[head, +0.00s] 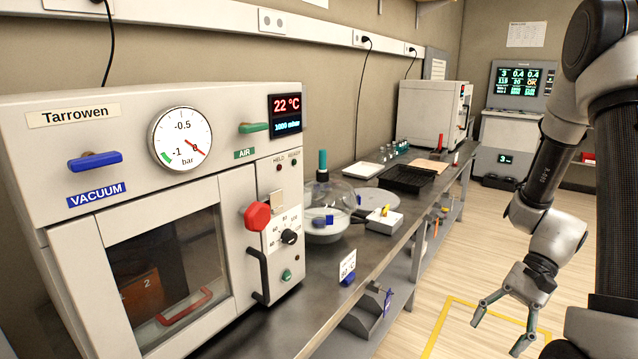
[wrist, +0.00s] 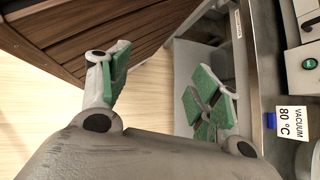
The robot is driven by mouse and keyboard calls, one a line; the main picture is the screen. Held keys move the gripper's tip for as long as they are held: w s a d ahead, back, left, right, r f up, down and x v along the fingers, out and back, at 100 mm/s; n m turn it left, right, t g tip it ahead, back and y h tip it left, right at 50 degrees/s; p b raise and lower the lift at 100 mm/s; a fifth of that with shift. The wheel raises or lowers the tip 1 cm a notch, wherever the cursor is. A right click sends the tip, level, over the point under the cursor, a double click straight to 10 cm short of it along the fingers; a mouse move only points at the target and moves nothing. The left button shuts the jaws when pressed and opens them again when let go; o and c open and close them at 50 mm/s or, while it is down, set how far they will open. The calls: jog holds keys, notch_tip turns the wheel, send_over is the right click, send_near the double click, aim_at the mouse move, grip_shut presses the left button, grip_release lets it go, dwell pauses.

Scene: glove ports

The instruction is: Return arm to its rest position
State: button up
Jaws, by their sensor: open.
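My arm (head: 551,175) hangs down at the right of the head view, bent at its joints, over the wooden floor. My gripper (head: 494,338) is at its lower end, pointing down, with the fingers spread and nothing between them. It is to the right of the bench and apart from it. In the wrist view my gripper (wrist: 158,68) shows two green-padded fingers wide apart, with bare floor between them. No object is held.
A vacuum oven (head: 130,190) with its door shut stands on the steel bench (head: 395,240). A glass desiccator (head: 327,210), a black tray (head: 407,179) and a white instrument (head: 428,112) stand farther along. A console (head: 512,120) is at the back. Floor is clear around a yellow line (head: 437,325).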

jog(key=s+r+n+t+h, duration=0.2)
jog(key=r+n+t+h, duration=0.1)
jog(key=r, duration=0.8)
jog(key=s+d+r+n+t+h, duration=0.1)
jog(key=s+r+n+t+h, duration=0.2)
jog(key=r, duration=0.9)
jog(key=n+t+h, duration=0.1)
jog(key=n+t, duration=0.1)
jog(key=n, duration=0.1)
jog(key=shift+d+t+h, duration=0.2)
jog(key=shift+t+h, duration=0.1)
jog(key=shift+t, duration=0.1)
jog(key=shift+s, duration=0.1)
dwell(2.6)
